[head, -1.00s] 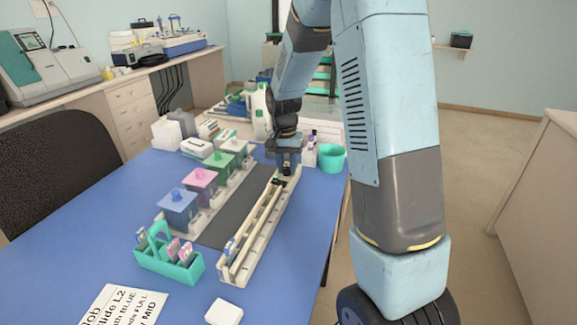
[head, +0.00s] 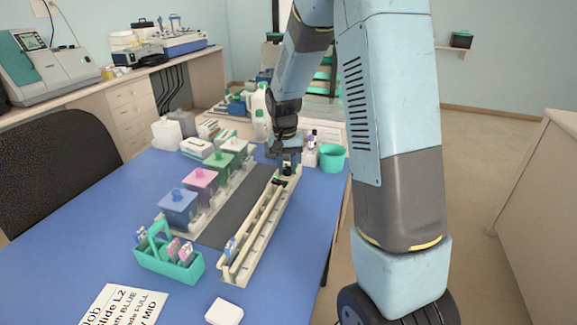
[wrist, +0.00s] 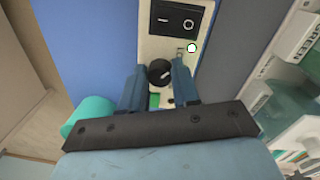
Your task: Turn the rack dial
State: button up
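The rack dial (wrist: 160,73) is a round black knob with a pale pointer line, on the cream end panel of the rack. In the wrist view it sits between the fingertips of my gripper (wrist: 159,68), with a narrow gap seeming to show on each side. The gripper is open; I cannot tell whether a finger touches the knob. In the head view my gripper (head: 286,160) is at the far end of the long cream rack (head: 232,272), and the dial is hard to make out there.
A black rocker switch (wrist: 180,18) and a small round white light (wrist: 191,48) are near the dial. A teal cup (head: 333,158) stands right of the gripper. Lidded staining jars (head: 178,208) line the rack's left, with a teal slide holder (head: 168,262) in front.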

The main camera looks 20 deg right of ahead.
aim_at(285, 168)
jog(key=shift+o, duration=0.6)
jog(key=shift+r, duration=0.1)
jog(key=shift+w+r, duration=0.1)
jog(key=shift+r, duration=0.1)
notch_tip(285, 168, up, 13)
jog(key=shift+a, duration=0.35)
